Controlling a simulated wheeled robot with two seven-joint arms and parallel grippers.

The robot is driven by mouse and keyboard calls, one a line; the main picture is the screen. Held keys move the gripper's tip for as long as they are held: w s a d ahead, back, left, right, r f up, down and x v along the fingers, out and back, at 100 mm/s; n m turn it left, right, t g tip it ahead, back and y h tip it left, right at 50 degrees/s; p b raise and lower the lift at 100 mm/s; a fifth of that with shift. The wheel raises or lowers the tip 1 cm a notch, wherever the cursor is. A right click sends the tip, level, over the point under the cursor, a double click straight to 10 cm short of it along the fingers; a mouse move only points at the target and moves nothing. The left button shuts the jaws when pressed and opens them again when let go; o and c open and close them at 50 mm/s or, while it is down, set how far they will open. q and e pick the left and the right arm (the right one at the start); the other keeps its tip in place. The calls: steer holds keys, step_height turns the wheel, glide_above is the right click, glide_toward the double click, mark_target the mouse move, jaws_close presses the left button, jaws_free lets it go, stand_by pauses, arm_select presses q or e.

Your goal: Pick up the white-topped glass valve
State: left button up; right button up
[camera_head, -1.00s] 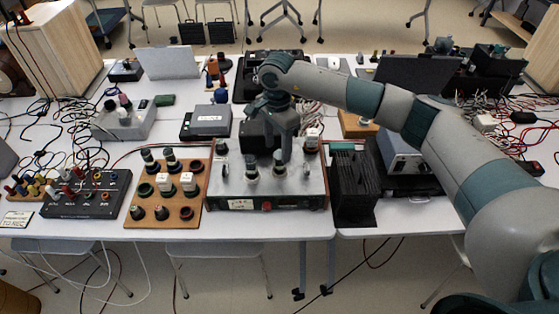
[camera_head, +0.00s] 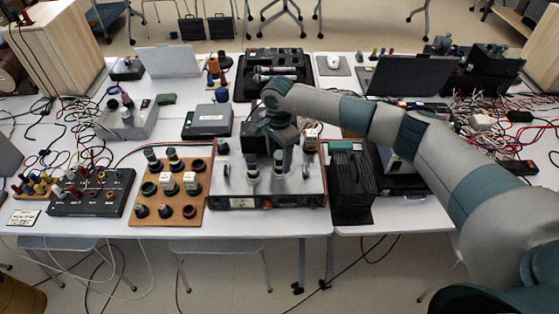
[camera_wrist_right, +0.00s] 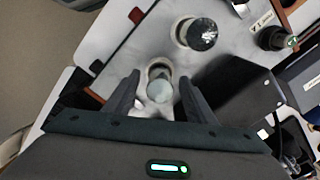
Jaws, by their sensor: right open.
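My right gripper (camera_head: 283,163) points down over the silver-topped metal box and is open. In the right wrist view its two fingers (camera_wrist_right: 160,80) stand on either side of a valve with a pale, whitish round top (camera_wrist_right: 160,73), with gaps beside it. In the head view this valve (camera_head: 278,168) is the right one of two upright valves at the front of the box, partly behind the fingers. The other valve (camera_head: 252,168) stands to its left and has a dark, shiny top in the wrist view (camera_wrist_right: 200,34). My left gripper is out of view.
A black block (camera_head: 257,141) stands on the metal box (camera_head: 235,188) behind the valves, close to one finger in the wrist view (camera_wrist_right: 238,90). A wooden board (camera_head: 150,218) with more valves and sockets lies left. A black finned unit (camera_head: 350,190) stands right.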

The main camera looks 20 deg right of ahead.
steer(key=c, duration=1.2)
steer(key=shift+o, duration=0.2)
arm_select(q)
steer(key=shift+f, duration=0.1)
arm_select(e)
steer(key=shift+r, duration=0.1)
